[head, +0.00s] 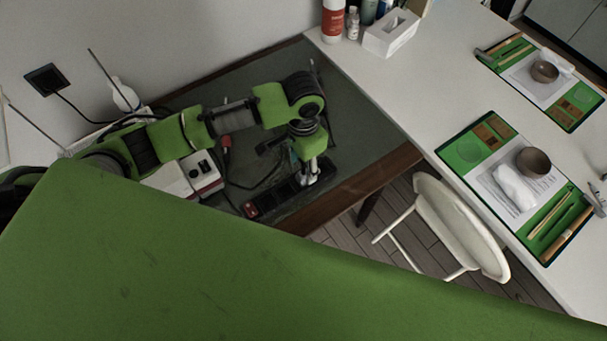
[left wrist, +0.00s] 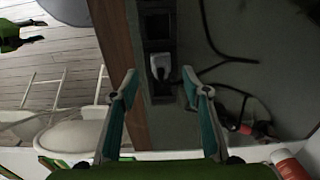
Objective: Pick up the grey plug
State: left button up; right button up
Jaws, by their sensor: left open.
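The grey plug (left wrist: 160,66) is pale and sits in the dark power strip (left wrist: 157,28) in the left wrist view. My left gripper (left wrist: 160,79) is open, with its teal fingers apart and the plug showing between and just beyond the fingertips. I cannot tell whether either finger touches it. In the head view, the left gripper (head: 307,175) points down over the right end of the power strip (head: 281,198), and the plug is hard to tell from the fingers there. My right gripper is not in view.
A red plug (head: 226,144) with black cable and a white-and-red box (head: 199,181) are left of the strip on the dark desk (head: 345,125). Its wooden edge (head: 375,184) is close on the right. A white chair (head: 450,225) and set white table (head: 440,100) lie beyond.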

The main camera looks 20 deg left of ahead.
aim_at(304, 172)
pick_arm(q)
notch_tip(304, 172, down, 2)
jog(key=shift+w+f+p, duration=0.1)
jog(key=shift+f+p, duration=0.05)
jog(key=shift+p, duration=0.25)
jog(key=shift+f, duration=1.1)
jog(key=c, duration=1.2)
jog(key=shift+w+r, duration=0.1)
jog(key=shift+r, duration=0.45)
notch_tip(304, 172, up, 2)
jog(key=shift+r, duration=0.2)
jog(key=shift+s+d+r+p, duration=0.85)
jog(key=shift+s+r, duration=1.4)
jog(key=shift+r, duration=0.2)
jog(key=shift+s+d+r+p, duration=0.7)
jog(key=shift+s+r+p, duration=0.1)
jog(key=shift+s+r, duration=1.5)
jog(key=shift+s+d+r+p, duration=0.85)
jog(key=shift+s+r, duration=1.3)
jog(key=shift+r, duration=0.4)
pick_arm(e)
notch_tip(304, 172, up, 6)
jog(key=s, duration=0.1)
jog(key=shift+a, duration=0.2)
